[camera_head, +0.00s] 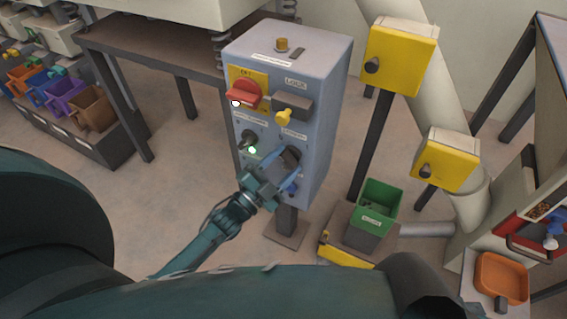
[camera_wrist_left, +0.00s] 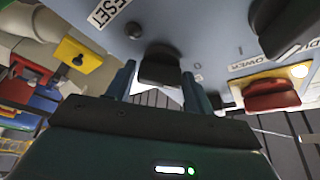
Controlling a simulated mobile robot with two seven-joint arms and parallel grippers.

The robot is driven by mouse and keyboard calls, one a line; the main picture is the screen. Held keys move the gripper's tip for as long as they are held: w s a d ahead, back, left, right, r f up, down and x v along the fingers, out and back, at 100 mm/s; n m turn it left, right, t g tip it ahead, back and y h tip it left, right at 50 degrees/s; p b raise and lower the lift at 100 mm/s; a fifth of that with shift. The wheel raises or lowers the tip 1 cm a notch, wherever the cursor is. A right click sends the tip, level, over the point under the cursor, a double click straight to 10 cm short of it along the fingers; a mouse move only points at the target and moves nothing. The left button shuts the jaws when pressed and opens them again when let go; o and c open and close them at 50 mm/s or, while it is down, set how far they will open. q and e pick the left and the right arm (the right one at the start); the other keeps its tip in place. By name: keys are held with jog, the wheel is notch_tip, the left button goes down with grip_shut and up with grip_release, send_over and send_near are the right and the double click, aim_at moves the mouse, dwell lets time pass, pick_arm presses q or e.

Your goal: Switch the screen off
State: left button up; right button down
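The grey-blue control box (camera_head: 318,95) stands on a post in the middle of the head view. A dark rotary knob (camera_head: 290,156) is on its lower right front, under a small label I cannot read clearly. My left gripper (camera_head: 284,170) is at this knob. In the left wrist view the black knob (camera_wrist_left: 160,66) lies between the two fingertips of my left gripper (camera_wrist_left: 160,85), with a finger on either side. The fingers are apart, and a narrow gap shows beside the knob. Whether they touch it is hard to tell. My right gripper is not in view.
A red switch (camera_head: 243,94) on a yellow plate, a yellow knob (camera_head: 290,116) and a dark knob (camera_head: 249,138) beside a green light share the panel. A green bin (camera_head: 379,197) stands right of the box.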

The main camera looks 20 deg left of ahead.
pick_arm(q)
jog(key=o, duration=0.3)
jog(key=v, duration=1.3)
jog(key=shift+s, duration=0.1)
dwell(1.4)
dwell(0.5)
